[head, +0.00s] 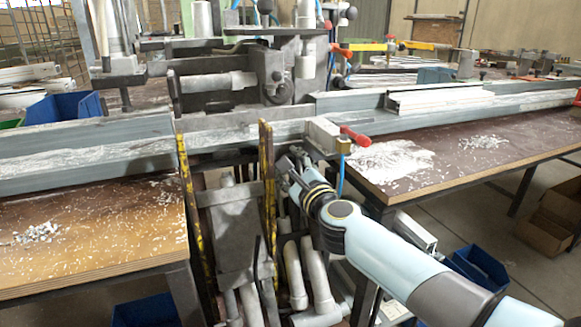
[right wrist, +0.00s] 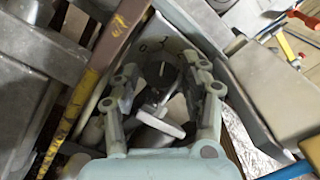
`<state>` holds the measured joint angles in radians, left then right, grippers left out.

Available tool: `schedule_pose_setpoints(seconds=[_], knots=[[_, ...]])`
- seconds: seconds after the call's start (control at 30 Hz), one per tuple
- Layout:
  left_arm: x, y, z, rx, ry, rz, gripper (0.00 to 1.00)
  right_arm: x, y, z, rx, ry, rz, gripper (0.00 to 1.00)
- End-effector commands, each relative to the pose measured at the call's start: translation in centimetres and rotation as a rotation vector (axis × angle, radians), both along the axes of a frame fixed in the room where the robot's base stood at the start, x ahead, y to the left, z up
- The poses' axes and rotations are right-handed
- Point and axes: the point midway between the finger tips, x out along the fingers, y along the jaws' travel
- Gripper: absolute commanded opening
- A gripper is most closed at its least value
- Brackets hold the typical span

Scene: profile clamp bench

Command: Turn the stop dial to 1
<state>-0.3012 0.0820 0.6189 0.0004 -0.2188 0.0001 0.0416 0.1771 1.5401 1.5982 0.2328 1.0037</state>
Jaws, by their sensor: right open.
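My right gripper (head: 291,167) is at the front of the bench, beside the yellow-and-black striped post. In the right wrist view its two fingers (right wrist: 166,70) are spread apart, with the stop dial between them. The dial has a pale plate (right wrist: 150,46) with small dark marks and a dark knob (right wrist: 161,74) at its middle. I cannot read which mark the knob points to. No finger clearly touches the knob. In the head view the dial is mostly hidden by my gripper. My left gripper is not in view.
A clamp block with a red handle (head: 355,136) stands just right of my gripper. A long metal profile rail (head: 90,146) runs across the bench. Wooden tabletops with white shavings (head: 90,225) lie on both sides. Pipes (head: 293,272) hang below.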

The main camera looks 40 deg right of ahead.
Motion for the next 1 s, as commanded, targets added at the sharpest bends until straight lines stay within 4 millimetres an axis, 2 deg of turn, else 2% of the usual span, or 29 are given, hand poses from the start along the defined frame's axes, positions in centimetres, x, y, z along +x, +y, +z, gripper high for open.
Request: schedule_pose_setpoints(seconds=[0.5, 0.7, 1.0], knots=[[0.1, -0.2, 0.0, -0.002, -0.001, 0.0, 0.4, -9.8, 2.4, -0.2, 0.002, 0.004, 0.0, 0.45], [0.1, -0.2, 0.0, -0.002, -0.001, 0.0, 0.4, -11.2, 2.7, -0.1, 0.0, 0.001, 0.0, 0.45], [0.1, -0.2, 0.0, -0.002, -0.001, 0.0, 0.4, -11.3, 2.7, -0.1, 0.001, 0.001, 0.0, 0.45]])
